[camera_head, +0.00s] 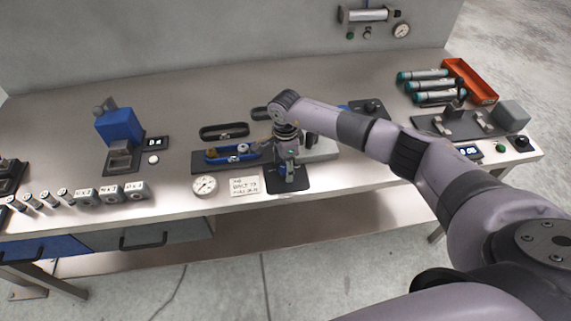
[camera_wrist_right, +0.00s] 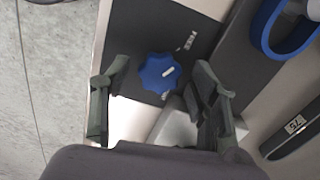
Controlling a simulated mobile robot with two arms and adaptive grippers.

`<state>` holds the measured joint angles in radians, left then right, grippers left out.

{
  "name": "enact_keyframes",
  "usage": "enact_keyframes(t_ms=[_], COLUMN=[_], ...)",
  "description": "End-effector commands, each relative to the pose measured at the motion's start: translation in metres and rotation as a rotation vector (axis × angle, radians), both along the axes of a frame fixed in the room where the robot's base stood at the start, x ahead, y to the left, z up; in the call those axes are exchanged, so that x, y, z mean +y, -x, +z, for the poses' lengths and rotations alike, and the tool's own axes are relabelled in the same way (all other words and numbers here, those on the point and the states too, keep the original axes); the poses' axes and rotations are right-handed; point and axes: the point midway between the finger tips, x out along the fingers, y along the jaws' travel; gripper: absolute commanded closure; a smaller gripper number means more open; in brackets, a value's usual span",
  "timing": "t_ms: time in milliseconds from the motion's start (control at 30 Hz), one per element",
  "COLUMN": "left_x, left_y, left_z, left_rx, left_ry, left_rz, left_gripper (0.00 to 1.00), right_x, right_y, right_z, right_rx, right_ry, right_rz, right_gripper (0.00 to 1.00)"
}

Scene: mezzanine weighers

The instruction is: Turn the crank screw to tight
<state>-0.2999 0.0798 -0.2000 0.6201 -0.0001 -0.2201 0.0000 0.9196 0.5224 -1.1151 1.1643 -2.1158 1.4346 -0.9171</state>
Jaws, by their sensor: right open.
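The crank screw shows in the right wrist view as a blue lobed knob (camera_wrist_right: 158,76) with a white pointer mark. It sits on a dark plate (camera_wrist_right: 140,30) with a white "FREE" label beside it; a second label is partly covered by the knob. My right gripper (camera_wrist_right: 161,70) is open, with one finger on each side of the knob and a gap on both sides. In the head view my right gripper (camera_head: 288,166) points down over the dark plate (camera_head: 293,184) near the bench's front edge and mostly hides the knob. My left gripper is not in view.
A dial gauge (camera_head: 204,185) and a written card (camera_head: 244,186) lie left of the plate. A blue device (camera_head: 120,127) is further left. Teal-ended cylinders (camera_head: 423,76) and an orange bin (camera_head: 471,82) are at the right.

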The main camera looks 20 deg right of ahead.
Motion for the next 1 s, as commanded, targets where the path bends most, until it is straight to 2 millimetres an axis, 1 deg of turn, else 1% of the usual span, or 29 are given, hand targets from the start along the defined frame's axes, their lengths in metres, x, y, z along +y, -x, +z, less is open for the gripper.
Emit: enact_keyframes(t_ms=[33,67,733,1000], left_x=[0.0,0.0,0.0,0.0], left_y=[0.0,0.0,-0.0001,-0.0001], left_z=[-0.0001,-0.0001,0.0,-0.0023], left_rx=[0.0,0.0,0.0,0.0], left_ry=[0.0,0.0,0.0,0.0], left_rz=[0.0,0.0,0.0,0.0], left_gripper=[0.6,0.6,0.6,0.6], right_x=[0.0,0.0,-0.0002,-0.0004], right_y=[0.0,0.0,-0.0002,-0.0003], right_z=[0.0001,0.0001,0.0007,0.0001], right_rx=[0.0,0.0,0.0,-0.001], right_ry=[0.0,0.0,0.0,0.0], right_rz=[0.0,0.0,-0.001,-0.024], right_gripper=[0.46,0.48,0.93,0.93])
